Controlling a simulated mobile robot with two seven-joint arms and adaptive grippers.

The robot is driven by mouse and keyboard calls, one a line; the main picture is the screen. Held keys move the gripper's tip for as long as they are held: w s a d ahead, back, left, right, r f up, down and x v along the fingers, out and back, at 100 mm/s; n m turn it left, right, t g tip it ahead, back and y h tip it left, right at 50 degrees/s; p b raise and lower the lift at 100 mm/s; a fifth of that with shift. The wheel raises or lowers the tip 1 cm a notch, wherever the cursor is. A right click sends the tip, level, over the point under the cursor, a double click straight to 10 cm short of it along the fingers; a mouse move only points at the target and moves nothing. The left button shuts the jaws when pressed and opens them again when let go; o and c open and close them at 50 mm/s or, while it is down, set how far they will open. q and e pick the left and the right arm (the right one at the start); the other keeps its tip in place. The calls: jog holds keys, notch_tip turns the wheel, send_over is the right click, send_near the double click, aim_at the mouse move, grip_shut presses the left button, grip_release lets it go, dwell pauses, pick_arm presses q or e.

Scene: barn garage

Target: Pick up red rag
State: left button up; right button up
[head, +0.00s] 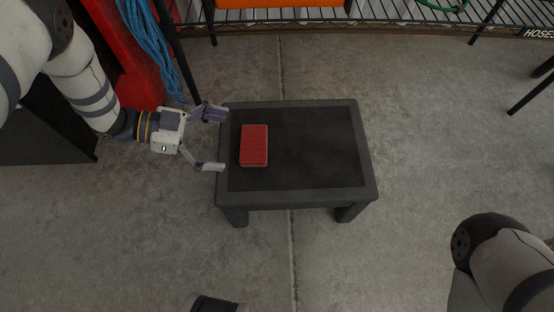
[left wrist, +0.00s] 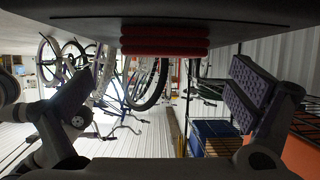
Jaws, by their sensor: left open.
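The red rag (head: 254,145) is folded into a thick rectangle and lies on the left part of the dark table (head: 310,150). In the left wrist view the red rag (left wrist: 165,46) shows as stacked red layers at the top middle, against the dark table (left wrist: 160,15). My left gripper (head: 219,140) is open and empty at the table's left edge, its fingers pointing at the rag with a small gap between. Its spread fingers (left wrist: 158,108) also show in the left wrist view.
A wire shelf (head: 400,15) runs along the back. A red object (head: 140,70) and a coil of blue hose (head: 150,45) stand at the upper left, near my left arm. Concrete floor around the table's front and right is clear. Several bicycles (left wrist: 105,70) show in the left wrist view.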

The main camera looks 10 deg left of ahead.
aim_at(250, 141)
pick_arm(q)
jog(key=shift+w+f+m+g, duration=0.25)
jog(key=shift+m+g, duration=0.05)
jog(key=shift+g, duration=0.1)
jog(key=shift+w+d, duration=0.1)
jog(key=shift+d, duration=0.3)
jog(key=b+x, duration=0.1)
jog(key=x, duration=0.2)
jog(key=b+x, duration=0.2)
jog(key=shift+w+d+f, duration=0.1)
jog(key=shift+w+d, duration=0.2)
jog(key=shift+d, duration=0.3)
jog(key=c, duration=0.9)
